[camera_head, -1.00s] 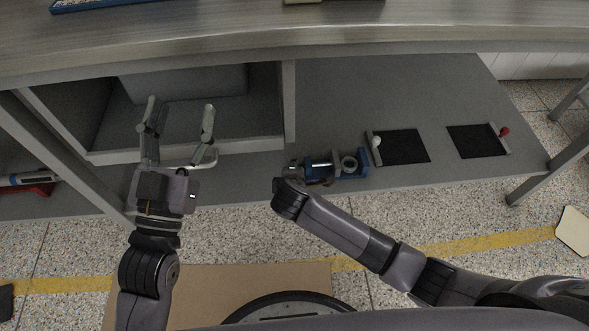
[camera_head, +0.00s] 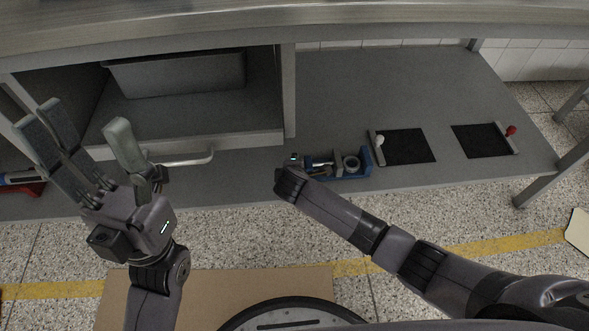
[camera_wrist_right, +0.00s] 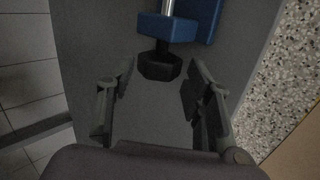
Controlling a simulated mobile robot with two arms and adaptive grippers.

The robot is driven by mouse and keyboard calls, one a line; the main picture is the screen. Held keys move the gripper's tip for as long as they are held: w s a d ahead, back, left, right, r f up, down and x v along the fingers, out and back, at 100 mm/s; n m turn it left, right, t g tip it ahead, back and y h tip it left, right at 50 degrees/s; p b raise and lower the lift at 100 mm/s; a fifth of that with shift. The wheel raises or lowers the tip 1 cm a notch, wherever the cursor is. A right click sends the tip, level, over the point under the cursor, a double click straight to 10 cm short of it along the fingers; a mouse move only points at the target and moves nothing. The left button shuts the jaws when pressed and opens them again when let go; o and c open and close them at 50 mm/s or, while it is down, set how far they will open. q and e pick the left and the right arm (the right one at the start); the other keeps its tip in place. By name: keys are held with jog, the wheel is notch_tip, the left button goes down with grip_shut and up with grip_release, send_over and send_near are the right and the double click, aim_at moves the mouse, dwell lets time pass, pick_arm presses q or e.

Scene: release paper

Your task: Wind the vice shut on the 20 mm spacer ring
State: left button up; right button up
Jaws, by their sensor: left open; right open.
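The blue vice (camera_head: 363,176) sits on the lower grey shelf. A grey ring (camera_head: 351,163), seemingly the spacer ring, stands at its right part, beside a grey jaw block; I cannot tell whether the jaws touch it. In the right wrist view the vice's blue end (camera_wrist_right: 168,28) carries a black knob (camera_wrist_right: 160,66). My right gripper (camera_wrist_right: 160,95) is open, its fingers to either side and short of the knob, apart from it. In the head view my right wrist hides most of that gripper. My left gripper (camera_head: 85,125) is open and empty, left of the drawer handle.
Two black pads (camera_head: 405,147) (camera_head: 480,140) with a white and a red knob lie right of the vice. The worktop (camera_head: 300,30) overhangs the shelf.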

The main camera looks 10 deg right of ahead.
jog(key=shift+b+x, duration=0.4)
jog(key=shift+x, duration=0.8)
jog(key=shift+c, duration=0.4)
jog(key=c, duration=0.8)
jog(key=shift+s+f, duration=0.15)
jog(key=shift+f, duration=0.05)
jog(key=shift+t, duration=0.7)
jog(key=o, duration=0.9)
